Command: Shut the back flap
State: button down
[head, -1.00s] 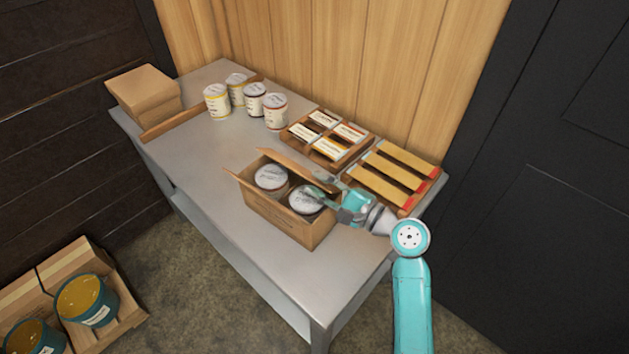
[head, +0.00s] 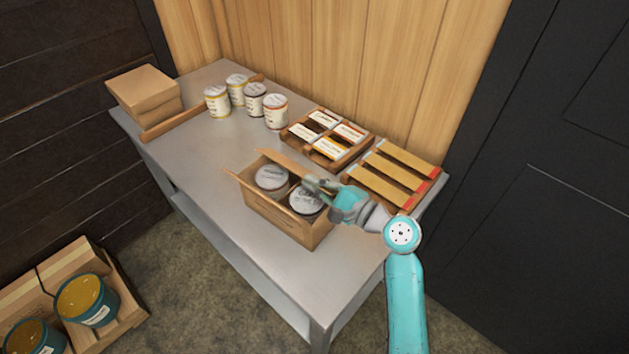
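An open cardboard box (head: 283,222) stands on the metal table, with two white-lidded tins (head: 271,177) inside. Its back flap (head: 285,164) stands raised along the far edge, and its right end is hidden behind my gripper. My gripper (head: 309,186) reaches in from the right, over the right-hand tin and close to the right part of the back flap. I cannot tell whether it touches the flap. Its fingers look close together, but their gap is not clear. Nothing is visibly held.
Behind the box stand several labelled tins (head: 275,112), a wooden tray of small packets (head: 328,136) and a rack with yellow-brown bars (head: 393,178). Flat cartons (head: 143,92) lie at the far left. The table (head: 205,165) is clear left of the box.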

jog(key=shift+s+f+n, duration=0.1)
jog(key=shift+f+n, duration=0.05)
jog(key=shift+n, duration=0.25)
jog(key=c, duration=1.4)
grip_release()
jog(key=shift+o, duration=0.2)
notch_tip(320, 180, up, 10)
